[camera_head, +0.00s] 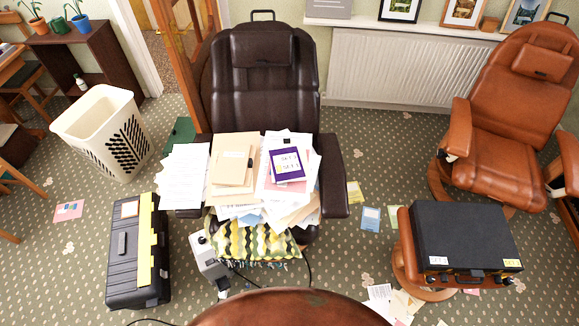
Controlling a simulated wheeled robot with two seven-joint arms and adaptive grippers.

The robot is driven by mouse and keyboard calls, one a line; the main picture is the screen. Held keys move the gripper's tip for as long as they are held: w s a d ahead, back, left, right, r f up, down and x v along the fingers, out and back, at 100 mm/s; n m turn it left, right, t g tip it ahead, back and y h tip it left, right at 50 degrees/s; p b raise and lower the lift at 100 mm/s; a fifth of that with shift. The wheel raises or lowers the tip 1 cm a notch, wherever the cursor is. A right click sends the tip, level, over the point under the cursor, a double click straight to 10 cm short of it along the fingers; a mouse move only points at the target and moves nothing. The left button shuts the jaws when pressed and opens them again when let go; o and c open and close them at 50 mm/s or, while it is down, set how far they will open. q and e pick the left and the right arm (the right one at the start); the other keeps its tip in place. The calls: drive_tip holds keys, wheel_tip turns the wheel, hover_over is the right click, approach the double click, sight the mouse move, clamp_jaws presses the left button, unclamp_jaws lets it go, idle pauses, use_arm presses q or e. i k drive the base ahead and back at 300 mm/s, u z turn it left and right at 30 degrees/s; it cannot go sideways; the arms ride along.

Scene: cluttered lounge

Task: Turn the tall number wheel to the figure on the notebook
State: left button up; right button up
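A purple notebook (286,164) with a pale label lies on papers on the seat of the dark brown recliner (265,85). The label has writing and a figure, too small to read surely. A black case (462,235) lies on a brown footstool (408,265) at the right. Its front edge carries a white label (437,260), a yellow label (512,264) and small brass-coloured and dark fittings between them. I cannot make out a tall number wheel among these fittings. Neither of my grippers is in view.
A black toolbox with a yellow strip (138,252) and a white laundry basket (103,130) stand at the left. A tan recliner (512,120) stands at the right. Loose papers (390,300) and a cable lie on the floor. A red-brown curved surface (290,308) fills the bottom centre.

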sight(508, 281)
drive_tip(key=z, duration=1.75)
drive_tip(key=k, duration=0.1)
drive_tip(key=z, duration=0.1)
